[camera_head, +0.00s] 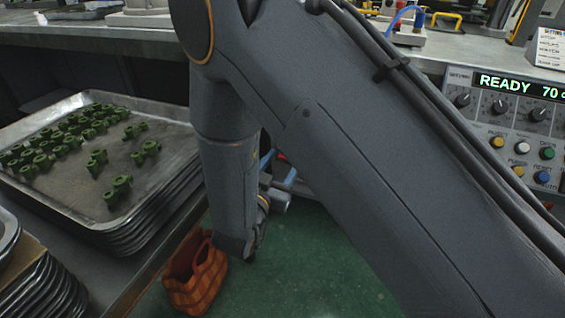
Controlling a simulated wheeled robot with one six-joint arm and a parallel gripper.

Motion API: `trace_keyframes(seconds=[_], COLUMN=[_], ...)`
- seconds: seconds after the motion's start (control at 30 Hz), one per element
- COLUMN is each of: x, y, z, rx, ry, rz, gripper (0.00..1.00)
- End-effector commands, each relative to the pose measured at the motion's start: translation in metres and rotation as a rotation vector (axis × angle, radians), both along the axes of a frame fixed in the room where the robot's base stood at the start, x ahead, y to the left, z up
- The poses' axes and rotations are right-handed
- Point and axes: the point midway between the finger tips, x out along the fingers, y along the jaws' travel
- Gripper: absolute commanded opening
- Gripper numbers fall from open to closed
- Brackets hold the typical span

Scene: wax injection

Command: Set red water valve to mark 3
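My grey arm crosses the middle of the picture and hides much of what is behind it. Its far end comes down near the floor, where a small wrist part with an orange ring shows. I cannot make out my gripper's fingers there, nor whether they hold anything. A small red part (282,156) shows in the gap between the arm links, above light blue piping (284,178). It is too small and covered to tell whether it is the red water valve. No dial marks or mark 3 can be read.
A stack of metal trays (93,228) with green wax pieces (118,190) stands at left. An orange-red basket (196,284) is on the green floor (310,265). A control panel (508,125) reading "READY 70" is at right. A workbench (95,36) runs along the back.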

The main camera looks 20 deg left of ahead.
Motion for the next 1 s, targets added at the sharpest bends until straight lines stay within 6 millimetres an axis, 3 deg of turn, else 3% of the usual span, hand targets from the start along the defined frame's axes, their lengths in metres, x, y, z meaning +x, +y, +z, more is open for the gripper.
trace_keyframes(seconds=[0.07, 0.33, 0.67, 1.0], x=[-0.0001, -0.0002, -0.0003, -0.0004], y=[0.0, 0.0, 0.0002, -0.0001], z=[0.0001, 0.0001, 0.0006, 0.0012], rx=[0.0, 0.001, 0.047, 0.278], ry=[0.0, 0.0, -0.004, -0.022], rz=[0.0, 0.0, 0.0, 0.0], gripper=[0.52, 0.1, 0.1, 0.1])
